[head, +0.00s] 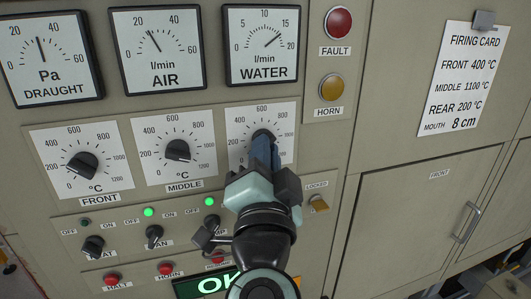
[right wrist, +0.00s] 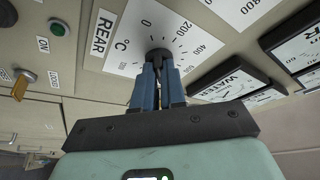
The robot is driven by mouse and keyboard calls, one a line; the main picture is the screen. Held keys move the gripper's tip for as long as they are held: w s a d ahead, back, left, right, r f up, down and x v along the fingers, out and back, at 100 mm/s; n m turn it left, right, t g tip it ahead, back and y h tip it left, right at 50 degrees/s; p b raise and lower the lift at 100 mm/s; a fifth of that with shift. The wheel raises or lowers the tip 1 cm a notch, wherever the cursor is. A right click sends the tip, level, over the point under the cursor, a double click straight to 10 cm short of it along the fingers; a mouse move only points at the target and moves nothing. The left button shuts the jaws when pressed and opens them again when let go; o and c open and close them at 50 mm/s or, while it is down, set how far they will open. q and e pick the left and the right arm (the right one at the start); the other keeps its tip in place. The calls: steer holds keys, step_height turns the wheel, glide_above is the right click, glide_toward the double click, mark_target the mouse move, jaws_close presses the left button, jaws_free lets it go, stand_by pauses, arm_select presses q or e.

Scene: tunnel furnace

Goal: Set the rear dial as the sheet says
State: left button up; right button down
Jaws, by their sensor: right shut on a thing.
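The rear dial has a white scale plate (head: 284,112) below the WATER gauge, and its dark knob (head: 263,134) shows just above my fingers. My right gripper (head: 264,148) reaches up to it from below, with blue fingers shut on the knob. In the right wrist view the plate (right wrist: 125,38) reads REAR, with 0, 200 and 400 visible. There the fingers (right wrist: 158,75) stand on either side of the knob (right wrist: 158,54). Where its pointer stands cannot be told. The firing card (head: 467,80) reads REAR 200 °C. My left gripper is not in view.
The front dial (head: 82,164) and middle dial (head: 178,149) sit to the left. Small switches and red buttons lie below, near my right wrist. A lock switch (head: 319,204) is close on the right. The FAULT (head: 338,22) and HORN (head: 331,87) lamps are above right.

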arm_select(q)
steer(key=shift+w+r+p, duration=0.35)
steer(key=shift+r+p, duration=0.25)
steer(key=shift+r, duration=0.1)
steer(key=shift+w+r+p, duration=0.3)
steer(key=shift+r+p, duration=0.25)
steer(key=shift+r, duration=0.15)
arm_select(e)
steer(key=shift+r+m+g+h, duration=0.15)
steer(key=shift+m+g+h, duration=0.25)
steer(key=shift+m, duration=1.05)
steer(key=shift+r+m+g+h, duration=0.25)
steer(key=shift+m+g, duration=0.3)
steer(key=shift+m, duration=0.95)
steer(key=shift+r+m+g+h, duration=0.1)
steer(key=shift+m+g+h, duration=0.3)
steer(key=shift+m, duration=1.05)
steer(key=c, duration=1.2)
jaws_free()
steer(key=shift+w+a+f, duration=0.1)
steer(key=shift+y, duration=0.25)
